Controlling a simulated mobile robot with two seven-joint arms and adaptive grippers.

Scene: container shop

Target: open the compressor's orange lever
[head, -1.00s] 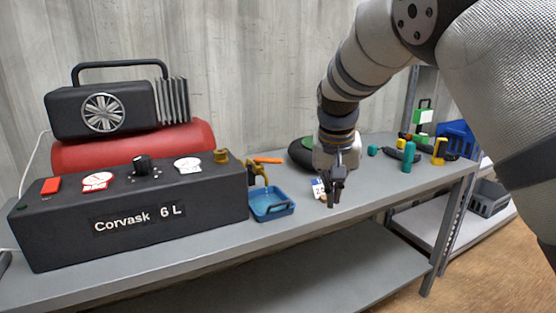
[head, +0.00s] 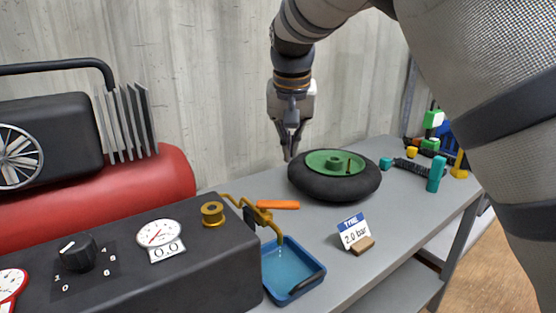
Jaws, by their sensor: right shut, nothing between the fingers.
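The compressor is a dark box (head: 190,275) with a red tank (head: 165,190) and black motor (head: 50,140) behind it. A brass pipe with a valve (head: 262,214) comes out of the box's right end and bends down over a blue tray (head: 268,262). The orange lever (head: 278,204) shows as a flat bar pointing right from beside this valve; its joint is too small to make out. My right gripper (head: 288,157) is shut and empty, pointing down, above and behind the lever and apart from it. My left gripper is out of view.
A black tyre with a green hub (head: 335,175) lies right of the lever. A sign reading 2.0 bar (head: 354,232) stands in front of it. The dial (head: 160,234) has a 0.0 readout. Small coloured parts (head: 437,175) lie at the right.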

